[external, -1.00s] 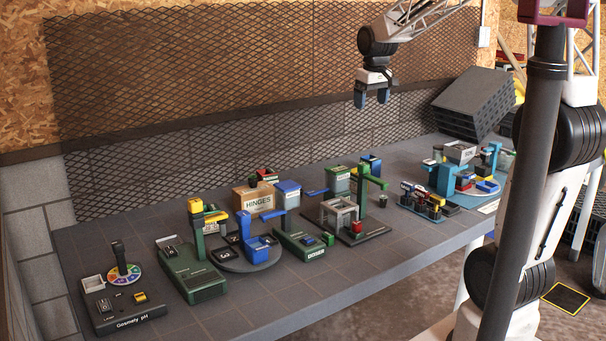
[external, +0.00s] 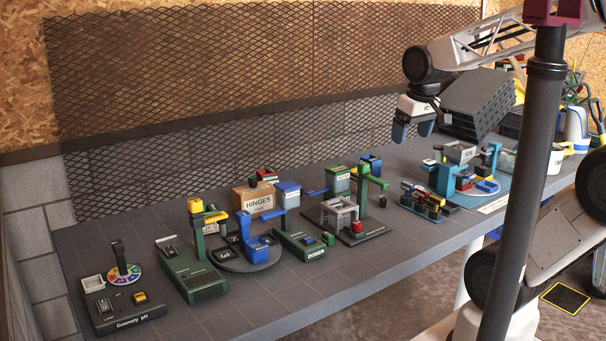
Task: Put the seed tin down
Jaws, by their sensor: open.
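My gripper (external: 412,134) hangs open and empty in the air above the right part of the bench, with its blue fingers apart and pointing down. No thing is clearly marked as the seed tin at this size. A small green tin-like thing (external: 327,239) stands on the bench at the front right corner of a green machine (external: 301,240). I cannot tell whether it is the seed tin. My gripper is well above it and to its right, not touching it.
The bench (external: 330,290) holds several small machines, among them a blue station (external: 485,187) below and right of my gripper. A dark crate (external: 478,103) stands tilted beside my gripper. A HINGES box (external: 254,200) stands at the back. The front strip is mostly clear.

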